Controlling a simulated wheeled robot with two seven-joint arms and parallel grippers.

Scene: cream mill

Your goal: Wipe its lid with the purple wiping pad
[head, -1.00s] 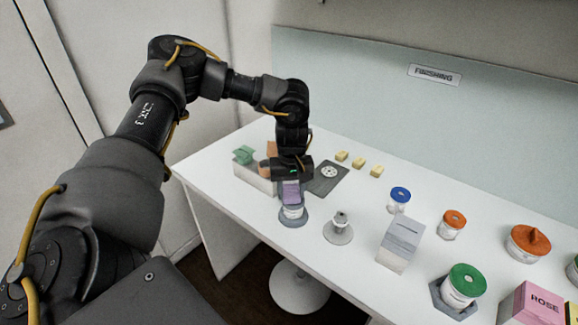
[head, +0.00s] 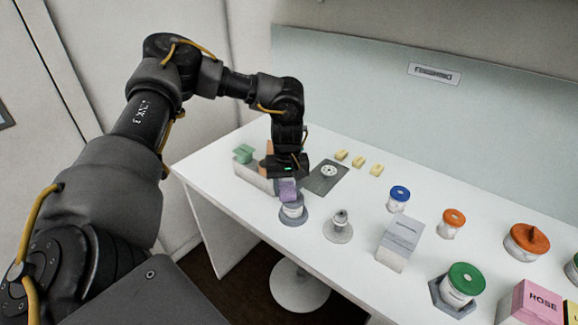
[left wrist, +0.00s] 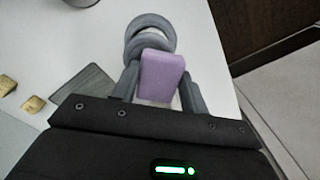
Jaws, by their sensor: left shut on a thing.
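The purple wiping pad (head: 287,192) is held between the fingers of my left gripper (head: 287,180), which points down. In the left wrist view the pad (left wrist: 161,76) sits between both fingers. In the left wrist view grey rings (left wrist: 150,30) show just past the pad. My right gripper is not in view.
A bin with green and orange pads (head: 250,172) stands left of the gripper. A dark mat (head: 325,178) lies behind, with yellow blocks (head: 358,161) beyond. A grey stand (head: 339,230), a grey box (head: 399,243) and several lidded jars (head: 462,284) stand to the right.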

